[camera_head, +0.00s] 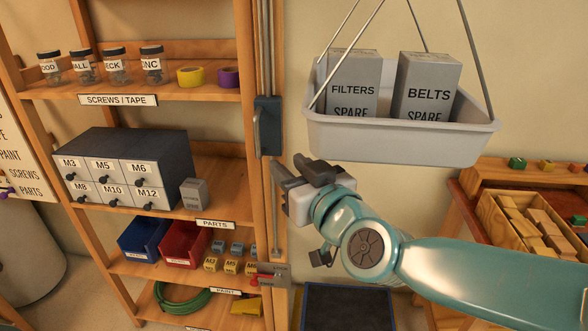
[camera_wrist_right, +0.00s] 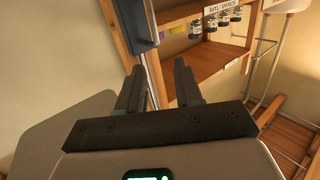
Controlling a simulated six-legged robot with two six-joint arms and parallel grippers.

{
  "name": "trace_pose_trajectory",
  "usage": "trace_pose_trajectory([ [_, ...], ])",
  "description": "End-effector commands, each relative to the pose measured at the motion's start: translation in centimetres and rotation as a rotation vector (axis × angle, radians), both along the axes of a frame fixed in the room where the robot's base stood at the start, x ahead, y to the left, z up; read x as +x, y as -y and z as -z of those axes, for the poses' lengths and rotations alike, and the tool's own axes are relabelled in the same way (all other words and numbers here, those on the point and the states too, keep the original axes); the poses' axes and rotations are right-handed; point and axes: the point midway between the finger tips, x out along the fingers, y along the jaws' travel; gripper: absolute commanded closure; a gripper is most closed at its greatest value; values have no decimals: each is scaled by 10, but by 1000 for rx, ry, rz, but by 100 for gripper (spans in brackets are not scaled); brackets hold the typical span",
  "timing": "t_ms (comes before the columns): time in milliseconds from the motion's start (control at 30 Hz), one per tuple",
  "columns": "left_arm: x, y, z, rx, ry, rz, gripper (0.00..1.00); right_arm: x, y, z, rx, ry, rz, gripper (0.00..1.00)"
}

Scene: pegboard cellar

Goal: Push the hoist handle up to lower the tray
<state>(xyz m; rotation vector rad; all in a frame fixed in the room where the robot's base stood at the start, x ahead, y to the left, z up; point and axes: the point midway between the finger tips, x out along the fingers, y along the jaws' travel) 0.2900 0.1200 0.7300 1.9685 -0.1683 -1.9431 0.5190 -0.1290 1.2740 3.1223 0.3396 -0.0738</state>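The hoist handle (camera_head: 257,130) is a grey bar on a dark blue housing (camera_head: 271,125) fixed to the shelf's right post. The housing also shows at the top of the right wrist view (camera_wrist_right: 136,22). The grey tray (camera_head: 400,143) hangs from thin rods at upper right, holding a FILTERS box (camera_head: 352,82) and a BELTS box (camera_head: 428,84). My right gripper (camera_head: 289,168) is open and empty, just below and right of the housing, apart from the handle. Its two fingers (camera_wrist_right: 157,75) stand apart in the right wrist view. My left gripper is out of view.
A wooden shelf (camera_head: 118,98) with jars, drawers and bins fills the left. A red lever (camera_head: 268,280) sits low on the post. A dark blue mat (camera_head: 347,308) lies below the tray. A wooden crate (camera_head: 510,230) of blocks stands right.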

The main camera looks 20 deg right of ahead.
Motion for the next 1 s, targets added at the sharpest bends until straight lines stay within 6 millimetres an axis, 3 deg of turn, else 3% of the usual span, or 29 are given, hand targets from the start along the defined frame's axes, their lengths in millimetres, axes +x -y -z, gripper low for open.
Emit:
trace_pose_trajectory([
  [667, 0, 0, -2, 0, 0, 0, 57, -8, 2, 0, 0, 0, -1, 65],
  [833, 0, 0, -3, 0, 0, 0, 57, -31, 7, -2, 1, 3, -1, 65],
  [1000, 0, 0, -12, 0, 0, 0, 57, -75, 16, -8, 3, 3, -2, 65],
])
